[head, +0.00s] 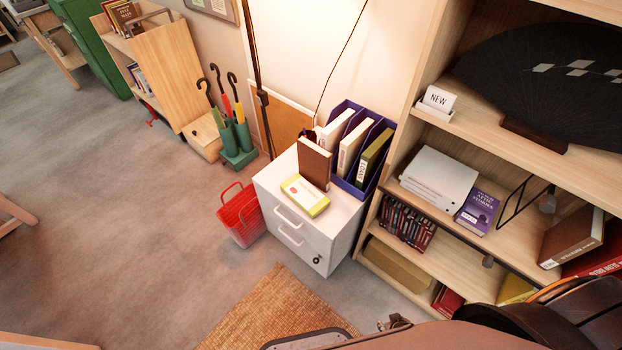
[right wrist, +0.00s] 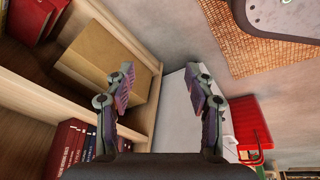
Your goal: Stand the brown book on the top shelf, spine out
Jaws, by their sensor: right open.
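A brown book (head: 314,163) with white page edges stands upright on the white drawer cabinet (head: 330,235), in front of the blue file holder (head: 345,182). Another brown book (head: 572,238) leans on the middle shelf at right, with a white label low on it. My right gripper (right wrist: 163,88) is open and empty in the right wrist view, between the bookcase and the white cabinet top. My left gripper is in no view.
A yellow-green box (head: 305,196) lies before the standing book. A wire bookend (head: 517,203) stands mid-shelf. A red basket (head: 240,215) sits left of the cabinet.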

